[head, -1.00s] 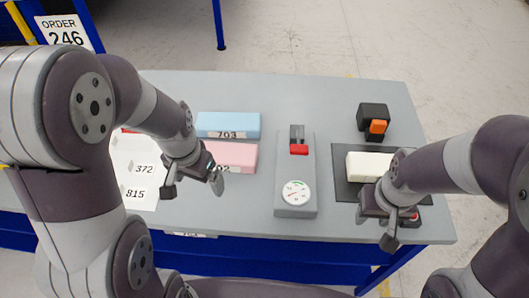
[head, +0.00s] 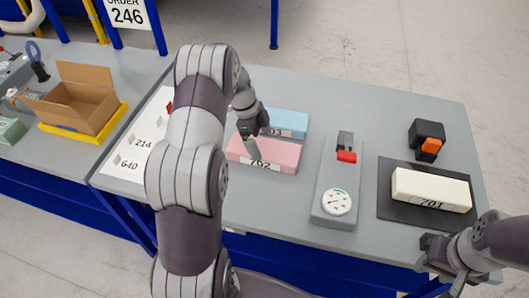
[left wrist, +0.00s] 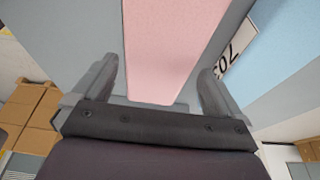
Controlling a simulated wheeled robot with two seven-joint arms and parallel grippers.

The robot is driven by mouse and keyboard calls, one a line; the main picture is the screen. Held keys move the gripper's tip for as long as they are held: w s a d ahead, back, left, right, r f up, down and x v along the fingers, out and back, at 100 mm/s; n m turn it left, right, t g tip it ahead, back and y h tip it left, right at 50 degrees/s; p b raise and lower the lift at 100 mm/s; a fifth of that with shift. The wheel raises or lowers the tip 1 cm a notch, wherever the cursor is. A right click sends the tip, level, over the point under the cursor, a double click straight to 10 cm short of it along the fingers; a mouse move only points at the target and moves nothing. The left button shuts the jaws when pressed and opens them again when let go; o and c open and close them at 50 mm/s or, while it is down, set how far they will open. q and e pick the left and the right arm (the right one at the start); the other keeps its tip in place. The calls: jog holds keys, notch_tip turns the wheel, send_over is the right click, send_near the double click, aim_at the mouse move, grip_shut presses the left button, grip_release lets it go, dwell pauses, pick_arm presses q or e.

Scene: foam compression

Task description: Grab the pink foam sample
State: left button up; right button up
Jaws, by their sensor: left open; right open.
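The pink foam sample (head: 284,158), a flat block labelled 702, lies on the grey table in front of the blue foam block (head: 289,124). My left gripper (head: 250,142) is open over the left part of the pink block, hiding some of its top. In the left wrist view the pink foam (left wrist: 172,40) shows between the two spread fingers (left wrist: 158,68), with the blue block (left wrist: 285,45) to the right. Contact with the pink foam cannot be told. My right gripper (head: 442,264) is open and empty near the front right table edge.
A grey gauge device (head: 326,182) stands right of the pink block. A white foam block (head: 415,188) labelled 701 lies on a dark mat (head: 393,214), with a black and orange object (head: 428,135) behind. A cardboard box (head: 85,102) sits far left.

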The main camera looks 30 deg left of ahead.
aim_at(264, 152)
pick_arm(q)
jog(key=shift+x, duration=1.45)
jog(key=c, duration=0.7)
